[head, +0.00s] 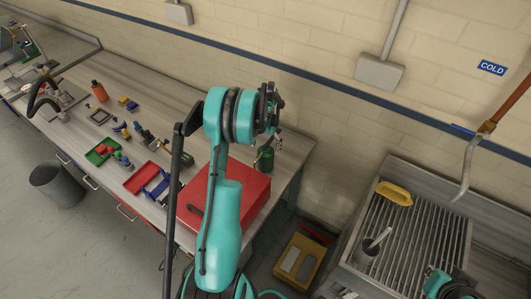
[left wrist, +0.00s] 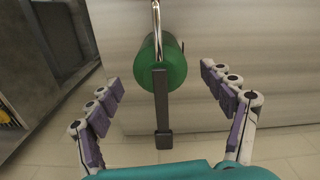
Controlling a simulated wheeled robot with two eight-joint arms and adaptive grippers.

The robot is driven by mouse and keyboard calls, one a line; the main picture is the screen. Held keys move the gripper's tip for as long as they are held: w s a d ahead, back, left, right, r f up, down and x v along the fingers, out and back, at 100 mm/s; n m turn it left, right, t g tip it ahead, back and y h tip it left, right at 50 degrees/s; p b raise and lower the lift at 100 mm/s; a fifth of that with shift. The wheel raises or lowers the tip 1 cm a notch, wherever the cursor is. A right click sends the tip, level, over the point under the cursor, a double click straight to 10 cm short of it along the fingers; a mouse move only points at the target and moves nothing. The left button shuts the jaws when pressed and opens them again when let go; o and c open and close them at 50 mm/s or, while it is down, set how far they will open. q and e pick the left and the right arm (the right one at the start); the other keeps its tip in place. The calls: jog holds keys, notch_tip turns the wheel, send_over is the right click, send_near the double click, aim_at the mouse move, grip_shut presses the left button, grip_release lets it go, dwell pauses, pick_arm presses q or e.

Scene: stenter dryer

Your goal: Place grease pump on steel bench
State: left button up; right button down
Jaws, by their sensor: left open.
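The green can-like thing, which looks like the grease pump (head: 265,158), is at the right end of the steel bench (head: 78,143), just behind a red box. In the left wrist view the green body (left wrist: 173,66) has a shiny metal rod at the top and a dark bar running down. My left gripper (head: 277,138) is right above it in the head view. In the left wrist view my left gripper (left wrist: 160,78) is open, its fingers on either side of the green body with gaps. A teal part of my right arm (head: 447,284) shows at lower right; its fingers are unclear.
A red toolbox (head: 250,190) fills the bench's right end, partly behind my left arm. Red and green trays (head: 103,152) and small tools lie farther left. A slatted sink (head: 415,228) with a yellow dish (head: 394,193) stands right. A yellow bin (head: 298,262) sits between.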

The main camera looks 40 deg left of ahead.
pick_arm(q)
notch_tip(320, 180, up, 6)
jog(key=shift+f, duration=0.1)
jog(key=s+d+r+m+t, duration=0.1)
jog(key=s+d+r+t, duration=0.35)
jog(key=d+r, duration=1.1)
jog(key=s+d+m+t, duration=0.2)
jog(key=s+d, duration=1.1)
jog(key=s, duration=0.2)
jog(key=shift+t, duration=0.35)
jog(key=shift+f, duration=0.1)
jog(key=shift+f, duration=0.1)
notch_tip(320, 180, down, 20)
jog(key=b, duration=2)
